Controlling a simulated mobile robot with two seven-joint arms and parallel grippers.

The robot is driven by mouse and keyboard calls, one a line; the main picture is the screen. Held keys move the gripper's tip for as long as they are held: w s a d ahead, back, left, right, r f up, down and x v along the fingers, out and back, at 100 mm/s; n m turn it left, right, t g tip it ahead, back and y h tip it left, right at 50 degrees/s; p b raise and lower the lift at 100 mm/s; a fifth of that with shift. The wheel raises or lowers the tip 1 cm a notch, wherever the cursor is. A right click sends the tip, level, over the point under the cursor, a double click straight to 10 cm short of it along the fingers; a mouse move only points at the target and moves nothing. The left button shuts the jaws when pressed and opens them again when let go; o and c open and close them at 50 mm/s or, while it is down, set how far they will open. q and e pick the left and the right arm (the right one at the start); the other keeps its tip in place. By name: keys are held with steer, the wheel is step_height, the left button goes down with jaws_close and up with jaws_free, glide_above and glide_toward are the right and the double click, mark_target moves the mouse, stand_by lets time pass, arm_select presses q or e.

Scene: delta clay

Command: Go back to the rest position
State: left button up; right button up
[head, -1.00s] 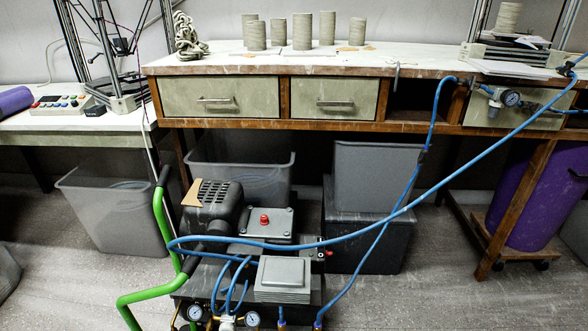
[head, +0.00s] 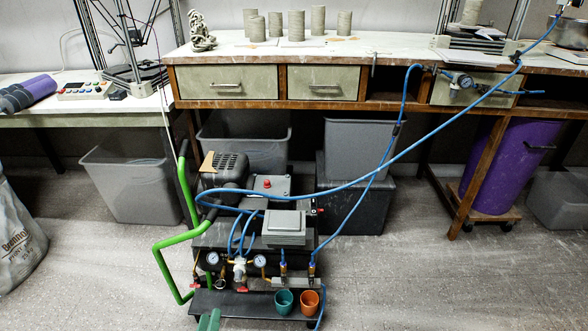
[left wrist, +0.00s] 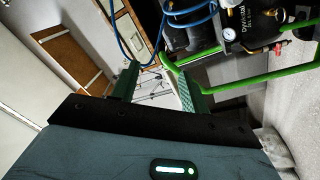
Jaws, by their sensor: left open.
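My left gripper (left wrist: 160,78) is open in the left wrist view, its two dark green fingers apart with nothing between them. In the head view only a green tip of my left gripper (head: 209,320) shows at the bottom edge, in front of the compressor cart (head: 255,240). In the left wrist view, the cart's green handle (left wrist: 250,86) passes close beyond the fingers. Whether it touches them I cannot tell. My right gripper is not in view.
A teal cup (head: 284,302) and an orange cup (head: 310,303) stand at the cart's front. A blue hose (head: 400,155) runs up to the workbench (head: 300,54). Grey bins (head: 125,185), a purple barrel (head: 505,165) and a sack (head: 18,235) stand around. Floor at right front is clear.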

arm_select(q)
steer(key=s+r+m+g+h+p, duration=0.1)
steer(key=s+r+m+g+p, duration=0.3)
steer(key=s+p, duration=0.75)
steer(key=s+r+m+g+p, duration=0.3)
steer(key=s+r+p, duration=0.35)
steer(key=s, duration=0.75)
steer(key=s+a+r+m+g+p, duration=0.1)
steer(key=s+r+m+g+p, duration=0.2)
steer(key=s+r+p, duration=0.9)
steer(key=shift+r+m+g+p, duration=0.15)
steer(key=shift+m+g+p, duration=0.2)
steer(key=shift+m, duration=0.35)
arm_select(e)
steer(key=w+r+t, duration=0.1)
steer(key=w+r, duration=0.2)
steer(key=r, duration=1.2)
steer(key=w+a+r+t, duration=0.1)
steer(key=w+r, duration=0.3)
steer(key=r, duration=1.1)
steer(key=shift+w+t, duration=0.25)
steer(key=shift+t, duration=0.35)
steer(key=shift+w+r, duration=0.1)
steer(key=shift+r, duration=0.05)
